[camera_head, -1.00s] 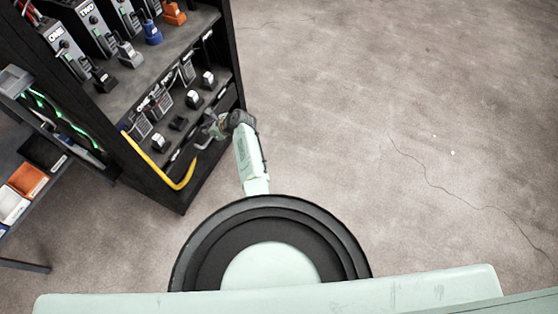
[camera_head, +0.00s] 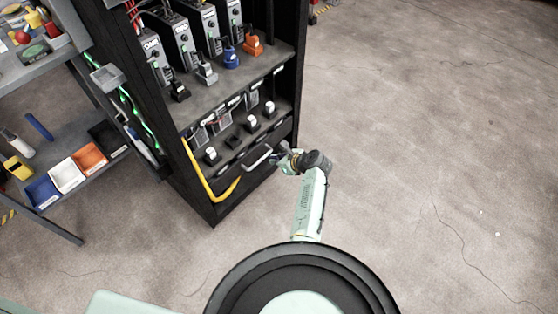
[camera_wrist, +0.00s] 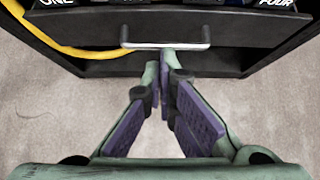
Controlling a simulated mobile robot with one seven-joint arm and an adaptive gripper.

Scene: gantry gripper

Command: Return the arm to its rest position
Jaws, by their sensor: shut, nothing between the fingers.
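My gripper (camera_head: 284,160) is in front of the black cabinet's lower drawer, just right of its metal handle (camera_head: 257,158) in the head view. In the wrist view my gripper (camera_wrist: 165,60) shows two green fingers with purple pads, tips together with nothing between them. The tips point at the drawer handle (camera_wrist: 140,46), close to it in the picture; I cannot tell whether they touch. My pale green arm reaches forward to the cabinet and is not folded in.
The black cabinet (camera_head: 215,197) holds several numbered devices and plugs. A yellow cable (camera_head: 200,183) hangs at its front corner. A grey shelf (camera_head: 66,52) with coloured bins stands left. The floor (camera_head: 430,120) on the right is clear.

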